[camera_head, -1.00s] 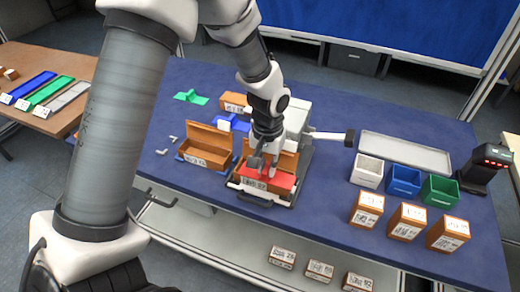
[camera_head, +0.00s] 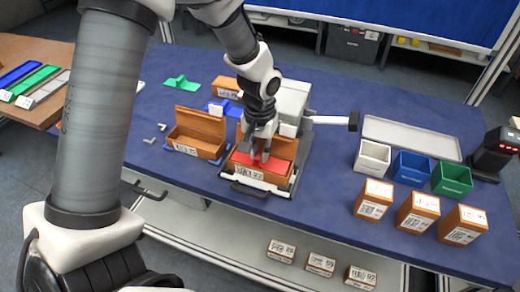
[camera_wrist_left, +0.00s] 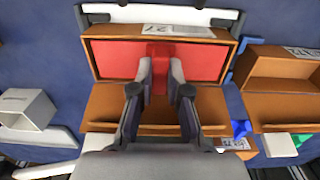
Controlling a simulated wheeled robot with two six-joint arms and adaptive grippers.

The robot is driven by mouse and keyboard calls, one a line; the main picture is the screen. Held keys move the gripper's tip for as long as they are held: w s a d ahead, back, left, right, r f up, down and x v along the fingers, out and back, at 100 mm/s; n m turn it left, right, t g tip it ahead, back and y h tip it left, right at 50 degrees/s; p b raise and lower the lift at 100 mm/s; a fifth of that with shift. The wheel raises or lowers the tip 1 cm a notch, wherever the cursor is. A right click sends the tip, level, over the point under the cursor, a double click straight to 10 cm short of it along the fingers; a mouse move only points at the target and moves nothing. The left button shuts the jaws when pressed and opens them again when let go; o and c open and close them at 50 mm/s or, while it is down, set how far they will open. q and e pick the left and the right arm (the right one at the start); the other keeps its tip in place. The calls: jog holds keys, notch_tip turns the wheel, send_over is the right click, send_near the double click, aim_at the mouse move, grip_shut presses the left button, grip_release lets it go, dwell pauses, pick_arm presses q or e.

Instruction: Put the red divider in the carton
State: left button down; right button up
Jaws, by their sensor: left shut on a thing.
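The red divider (camera_head: 268,167) lies flat inside the open brown carton (camera_head: 262,177), which stands on a grey and white fixture. In the left wrist view the red divider (camera_wrist_left: 203,62) spans the carton's opening, with the carton's rim (camera_wrist_left: 232,36) around it. My left gripper (camera_head: 260,156) reaches down into the carton from above. In the left wrist view, my left gripper (camera_wrist_left: 160,62) is shut on the divider's raised middle tab. I cannot tell whether the divider touches the carton floor. My right gripper is not in view.
Another open carton (camera_head: 196,142) stands to the left. Blue (camera_head: 228,112) and green (camera_head: 181,83) dividers lie behind. White, blue (camera_head: 411,166) and green bins, closed brown boxes (camera_head: 417,211) and a scanner (camera_head: 494,148) stand on the right. A grey tray (camera_head: 420,133) lies behind the bins.

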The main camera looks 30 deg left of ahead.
aim_at(260, 153)
pick_arm(q)
jog(key=shift+w+f, duration=0.15)
jog(key=shift+f, duration=0.2)
jog(key=c, duration=1.1)
grip_release()
jog(key=shift+r, duration=0.1)
jog(key=shift+c, duration=0.2)
notch_tip(260, 153, up, 13)
